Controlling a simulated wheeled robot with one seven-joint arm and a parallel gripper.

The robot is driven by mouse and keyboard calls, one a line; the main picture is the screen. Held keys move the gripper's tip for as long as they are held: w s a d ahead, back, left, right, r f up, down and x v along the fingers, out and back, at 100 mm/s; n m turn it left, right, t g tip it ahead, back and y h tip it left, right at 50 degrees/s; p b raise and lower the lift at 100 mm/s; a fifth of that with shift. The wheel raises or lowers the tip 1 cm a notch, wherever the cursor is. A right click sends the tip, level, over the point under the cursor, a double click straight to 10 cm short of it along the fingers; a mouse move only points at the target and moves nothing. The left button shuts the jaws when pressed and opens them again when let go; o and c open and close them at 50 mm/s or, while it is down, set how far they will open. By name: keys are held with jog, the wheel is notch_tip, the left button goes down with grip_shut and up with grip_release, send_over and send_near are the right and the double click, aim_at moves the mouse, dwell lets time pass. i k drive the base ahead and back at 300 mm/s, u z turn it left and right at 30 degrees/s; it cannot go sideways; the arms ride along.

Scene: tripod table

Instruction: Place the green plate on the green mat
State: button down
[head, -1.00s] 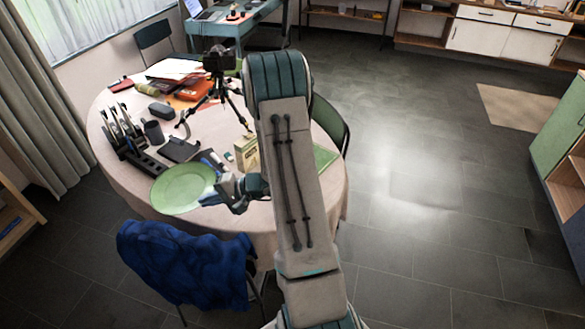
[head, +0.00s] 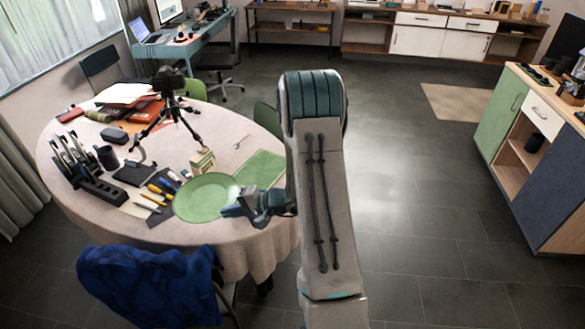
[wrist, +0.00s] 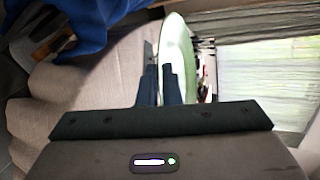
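The round green plate (head: 203,199) is at the near right side of the round table in the head view. My gripper (head: 236,206) is at its right rim. In the wrist view the plate (wrist: 176,50) appears almost edge-on, its rim between the two dark fingers (wrist: 160,88), so my gripper is shut on it. The plate looks held over the table, though its height is hard to tell. The green mat (head: 262,168) lies flat to the right of and behind the plate; my arm is close to its right end.
A small carton (head: 202,162) stands just behind the plate. Screwdrivers and other tools (head: 160,188) lie to its left. A black tripod (head: 170,100) stands farther back. A chair with a blue jacket (head: 150,285) is at the table's near edge.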

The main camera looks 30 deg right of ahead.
aim_at(261, 170)
jog(key=z, duration=1.75)
jog(key=i, duration=2.1)
jog(key=u, duration=2.85)
